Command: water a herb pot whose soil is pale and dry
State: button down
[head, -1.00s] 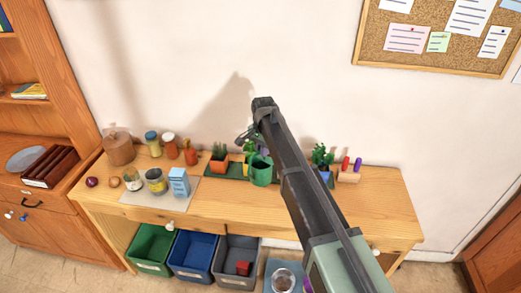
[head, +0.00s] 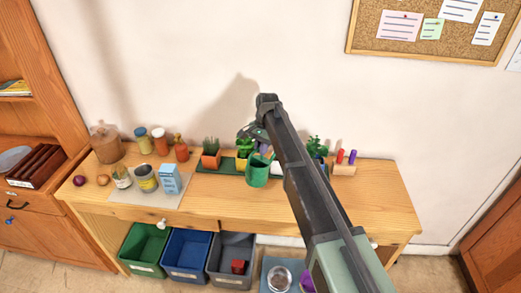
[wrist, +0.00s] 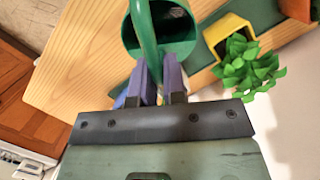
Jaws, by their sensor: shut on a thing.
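My gripper (wrist: 158,85) is shut on the handle of a green watering can (wrist: 183,47). The can also shows in the head view (head: 257,174), over the green mat's front edge; whether it touches the bench is unclear. To its left are an orange pot (head: 211,161) with spiky leaves and a yellow pot (head: 241,164) with a leafy herb, partly hidden. In the wrist view the yellow pot (wrist: 228,35) is right of the can. A blue pot (head: 323,170) with a leafy herb is right of my arm, partly hidden. No pot's soil shows clearly.
The pots stand on a green mat (head: 218,183) on the wooden bench (head: 210,208). Jars, a bottle and a blue carton (head: 170,180) stand at left. A block with coloured pegs (head: 344,169) is at right. Bins (head: 187,254) are below. The bench's front middle is clear.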

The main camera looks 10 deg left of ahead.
jog(key=shift+w+f, duration=0.1)
jog(key=shift+f, duration=0.4)
jog(key=shift+r, duration=0.1)
dwell(0.3)
jog(key=shift+w+d+r+g+y+p, duration=0.15)
jog(key=shift+w+r+g+y+p, duration=0.1)
jog(key=shift+r+g, duration=0.2)
jog(key=shift+w+d+r+g+y+p, duration=0.15)
jog(key=shift+w+r+g+y, duration=0.1)
jog(key=shift+r+g, duration=0.2)
jog(key=shift+w+d+r, duration=0.1)
jog(key=shift+r, duration=0.1)
dwell(2.0)
jog(key=shift+s+a+f+t+h+b, duration=0.2)
jog(key=shift+s+f+t+b, duration=0.15)
jog(key=shift+f, duration=0.2)
jog(key=shift+s+a+f+t+h+b, duration=0.2)
jog(key=shift+s+f+t+b, duration=0.1)
jog(key=shift+f+t, duration=0.2)
